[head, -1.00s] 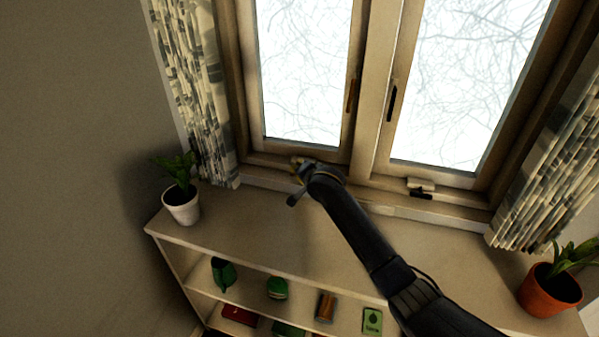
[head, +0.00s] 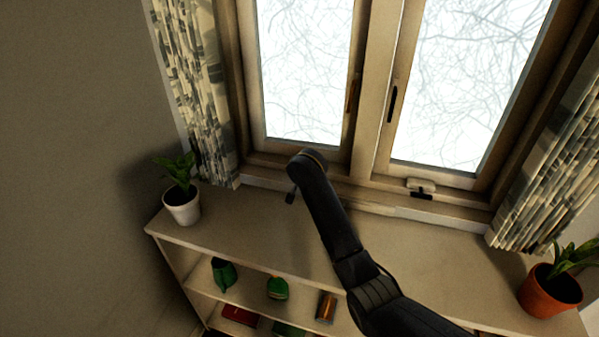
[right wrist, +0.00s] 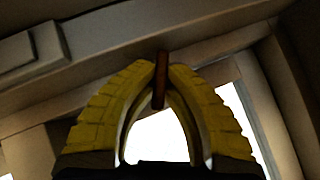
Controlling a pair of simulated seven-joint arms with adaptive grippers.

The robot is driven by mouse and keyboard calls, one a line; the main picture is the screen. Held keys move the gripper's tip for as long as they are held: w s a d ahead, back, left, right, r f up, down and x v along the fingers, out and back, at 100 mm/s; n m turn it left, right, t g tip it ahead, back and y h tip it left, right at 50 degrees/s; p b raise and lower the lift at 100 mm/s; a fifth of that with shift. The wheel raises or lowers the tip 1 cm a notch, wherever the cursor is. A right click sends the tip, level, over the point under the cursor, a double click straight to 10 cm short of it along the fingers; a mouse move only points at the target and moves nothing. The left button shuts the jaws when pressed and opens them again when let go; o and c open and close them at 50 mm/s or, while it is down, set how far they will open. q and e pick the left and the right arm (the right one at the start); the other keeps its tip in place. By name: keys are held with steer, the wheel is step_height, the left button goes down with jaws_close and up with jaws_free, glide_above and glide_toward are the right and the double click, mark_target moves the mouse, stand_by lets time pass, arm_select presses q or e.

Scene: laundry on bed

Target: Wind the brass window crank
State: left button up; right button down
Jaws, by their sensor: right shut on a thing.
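The crank (right wrist: 160,92) shows in the right wrist view as a short reddish-brown bar between the yellow fingertips. My right gripper (right wrist: 161,70) is shut on it, with a fingertip on either side. In the head view, my right arm reaches to the sill under the left window pane. Its wrist hides the crank and the fingers there. A small dark piece sticks out below the wrist. My left gripper is not in view.
A brass-coloured handle (head: 352,95) and a dark handle (head: 392,104) sit on the window frames. A white-and-dark fitting (head: 421,188) is on the right sill. Potted plants stand left (head: 181,204) and right (head: 550,291) on the shelf (head: 255,224). Patterned curtains (head: 192,90) hang at both sides.

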steer(key=shift+f, duration=0.15)
steer(key=c, duration=1.7)
jaws_free()
steer(key=shift+v, duration=3.8)
